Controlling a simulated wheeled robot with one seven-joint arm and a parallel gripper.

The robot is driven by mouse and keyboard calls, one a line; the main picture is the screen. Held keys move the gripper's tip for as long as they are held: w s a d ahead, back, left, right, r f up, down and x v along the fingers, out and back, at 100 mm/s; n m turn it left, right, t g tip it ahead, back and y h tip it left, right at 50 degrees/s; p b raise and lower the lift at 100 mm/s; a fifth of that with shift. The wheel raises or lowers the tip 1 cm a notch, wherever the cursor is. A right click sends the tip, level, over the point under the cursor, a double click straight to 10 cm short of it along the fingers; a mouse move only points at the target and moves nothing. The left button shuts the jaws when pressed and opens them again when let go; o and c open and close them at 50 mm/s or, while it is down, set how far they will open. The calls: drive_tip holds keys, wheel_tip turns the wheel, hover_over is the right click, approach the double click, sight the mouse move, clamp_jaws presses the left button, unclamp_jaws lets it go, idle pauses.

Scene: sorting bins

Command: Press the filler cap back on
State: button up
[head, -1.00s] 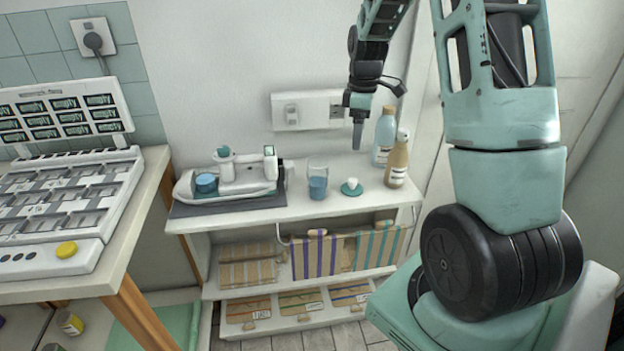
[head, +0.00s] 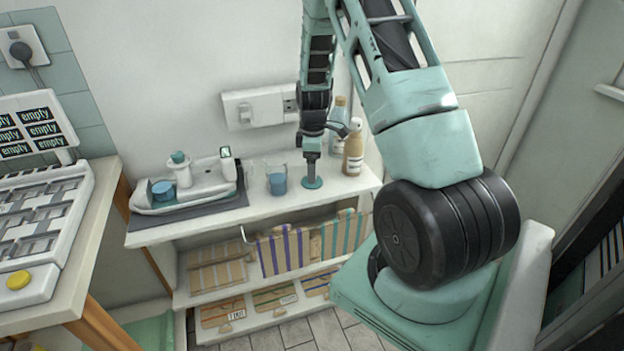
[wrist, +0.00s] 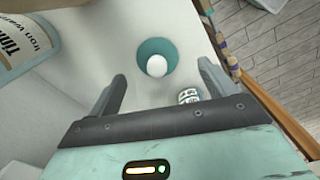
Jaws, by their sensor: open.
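The filler cap, a teal disc with a white knob, lies on the white counter, seen in the wrist view (wrist: 157,59) and partly behind my gripper in the head view (head: 312,184). My gripper (head: 311,167) points down over it; in the wrist view its fingers (wrist: 161,76) are spread wide and empty, with the cap ahead between their tips. The gap above the cap is hard to judge. The white and teal appliance (head: 185,188) stands on a dark mat at the counter's left; its filler opening cannot be made out.
A measuring jug of blue liquid (head: 277,182) stands just left of my gripper. A tan bottle (head: 353,155) and a pale blue bottle (head: 338,132) stand close to its right. A labelled bottle (wrist: 25,38) fills the wrist view's upper left. Counter front is clear.

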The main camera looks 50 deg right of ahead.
sight(318, 183)
drive_tip(key=f, duration=0.4)
drive_tip(key=shift+w+d+p, duration=0.15)
drive_tip(key=shift+w+p, duration=0.05)
drive_tip(key=shift+p, duration=0.2)
drive_tip(key=c, duration=1)
drive_tip(key=shift+c, duration=0.2)
